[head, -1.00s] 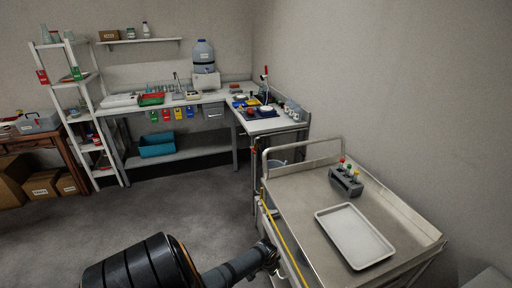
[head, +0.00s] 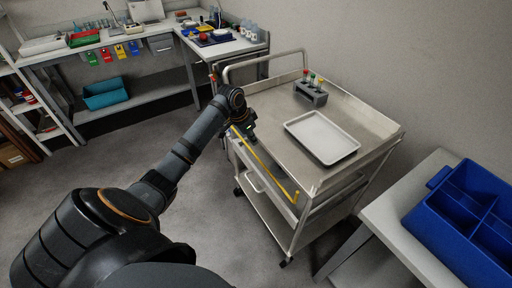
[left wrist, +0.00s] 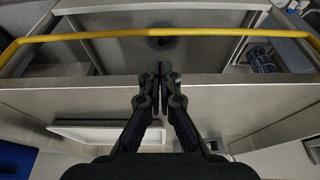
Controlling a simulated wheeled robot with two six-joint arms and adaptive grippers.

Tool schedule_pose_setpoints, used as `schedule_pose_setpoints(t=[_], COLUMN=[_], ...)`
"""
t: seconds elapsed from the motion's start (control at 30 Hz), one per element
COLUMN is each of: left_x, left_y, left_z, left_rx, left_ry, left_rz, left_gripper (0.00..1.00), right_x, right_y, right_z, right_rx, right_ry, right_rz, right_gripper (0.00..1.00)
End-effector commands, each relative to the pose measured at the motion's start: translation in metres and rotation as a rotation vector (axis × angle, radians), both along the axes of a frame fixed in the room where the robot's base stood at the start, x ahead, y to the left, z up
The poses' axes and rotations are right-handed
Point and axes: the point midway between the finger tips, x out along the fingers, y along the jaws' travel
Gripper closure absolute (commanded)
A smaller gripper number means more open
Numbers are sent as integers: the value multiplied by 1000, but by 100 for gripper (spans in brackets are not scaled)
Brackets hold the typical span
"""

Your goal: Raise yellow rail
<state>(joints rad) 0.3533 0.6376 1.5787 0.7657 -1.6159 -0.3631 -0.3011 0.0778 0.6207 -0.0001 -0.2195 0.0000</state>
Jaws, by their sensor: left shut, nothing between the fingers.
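The yellow rail (head: 268,168) runs along the left long side of the metal cart (head: 345,107), outside its top edge. In the left wrist view the rail (left wrist: 160,33) crosses the top of the picture as a long bar bent at both ends. My left gripper (head: 250,134) is at the cart's left side, near the rail's far end in the head view. In the left wrist view its fingertips (left wrist: 160,70) are together, empty, and appear just short of the rail's middle. I see no contact with the rail. My right gripper is not in view.
A white tray (head: 322,137) and a tube rack (head: 311,95) stand on the cart top. A blue divided bin (head: 470,222) sits on a table at the right. A workbench (head: 120,42) is at the back. The floor left of the cart is clear.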

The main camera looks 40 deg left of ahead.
Motion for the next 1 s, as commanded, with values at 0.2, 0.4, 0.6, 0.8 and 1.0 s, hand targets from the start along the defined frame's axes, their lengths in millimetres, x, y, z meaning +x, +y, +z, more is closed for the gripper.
schedule_pose_setpoints(t=[0.2, 0.4, 0.6, 0.8, 1.0], left_x=[12, 22, 27, 27, 26], left_y=[-7, -10, -11, -11, -11], left_z=[-41, -72, -85, -86, -85], left_rx=[-4, -1, 1, 1, 2], left_ry=[4, 2, 1, 2, 4], left_rz=[2, 2, 1, 1, 1], left_gripper=[100, 100, 100, 100, 100], right_x=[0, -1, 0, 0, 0], right_y=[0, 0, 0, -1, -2], right_z=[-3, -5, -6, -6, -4], right_rx=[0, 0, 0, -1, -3], right_ry=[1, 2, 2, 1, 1], right_rz=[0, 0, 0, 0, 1], right_gripper=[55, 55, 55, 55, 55])
